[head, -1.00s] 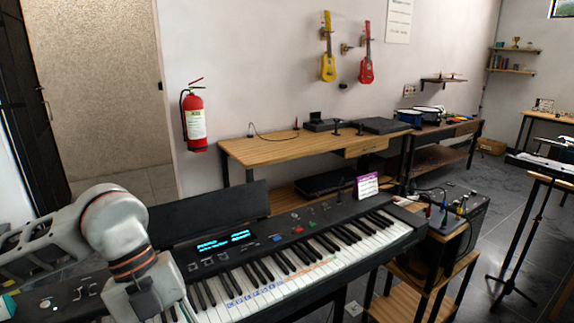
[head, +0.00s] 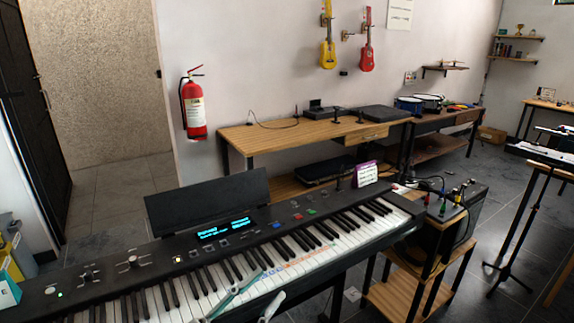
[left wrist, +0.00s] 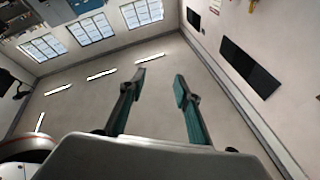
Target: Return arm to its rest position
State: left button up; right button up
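My left gripper (head: 272,284) shows only its fingers at the bottom edge of the head view, in front of the keyboard's white keys. In the left wrist view its two teal-and-grey fingers (left wrist: 160,80) stand apart with nothing between them. Behind them are the ceiling and upper walls. The left arm's links are out of the head view. The black keyboard (head: 190,250) with lit blue displays runs across the foreground. My right gripper is in neither view.
A wooden desk (head: 290,136) stands by the back wall. A red fire extinguisher (head: 194,108) and two small guitars, yellow (head: 328,52) and red (head: 367,50), hang on that wall. A low wooden stand (head: 400,292) is right of the keyboard. Open floor (head: 110,185) lies at left.

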pick_arm(q)
jog(key=s+a+f+n+y, duration=0.2)
jog(key=a+f+n+y, duration=0.15)
jog(key=f, duration=0.55)
jog(key=s+a+f+n+y, duration=0.1)
jog(key=a+f+n+y, duration=0.2)
jog(key=a+f+y, duration=0.35)
jog(key=s+a+f+n+y, duration=0.2)
jog(key=f+n, duration=0.1)
jog(key=f, duration=0.8)
jog(key=s+a+f+g+y, duration=0.2)
jog(key=s+a+f+g, duration=0.1)
jog(key=s+f, duration=0.6)
jog(key=shift+a+f+n+g, duration=0.25)
jog(key=shift+n+g, duration=0.1)
jog(key=shift+g, duration=0.35)
jog(key=shift+r, duration=0.1)
jog(key=shift+c, duration=0.8)
